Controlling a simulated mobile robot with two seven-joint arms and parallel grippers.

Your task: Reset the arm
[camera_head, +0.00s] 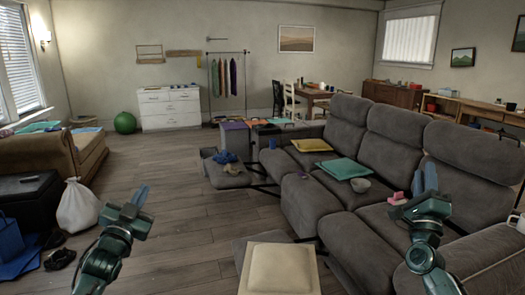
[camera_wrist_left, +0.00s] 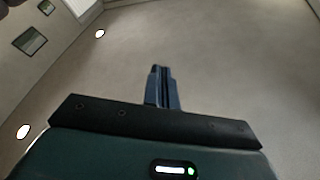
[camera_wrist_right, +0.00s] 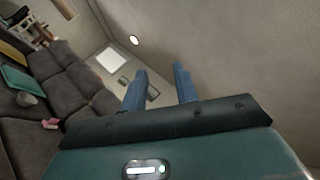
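My left gripper (camera_head: 141,195) is raised at the left of the head view, above the wooden floor. In the left wrist view its two blue fingers (camera_wrist_left: 161,88) lie side by side with nothing between them. My right gripper (camera_head: 425,179) is raised at the right, in front of the grey sofa. In the right wrist view its two fingers (camera_wrist_right: 160,88) stand apart with an empty gap. Both arms are bent upward and neither gripper touches anything.
The grey sofa (camera_head: 328,204) fills the right side, with a teal folded cloth (camera_head: 343,168), a grey bowl (camera_head: 361,185) and a pink item (camera_head: 398,198) on it. A white bag (camera_head: 78,207) stands at left. Open floor (camera_head: 190,215) lies between.

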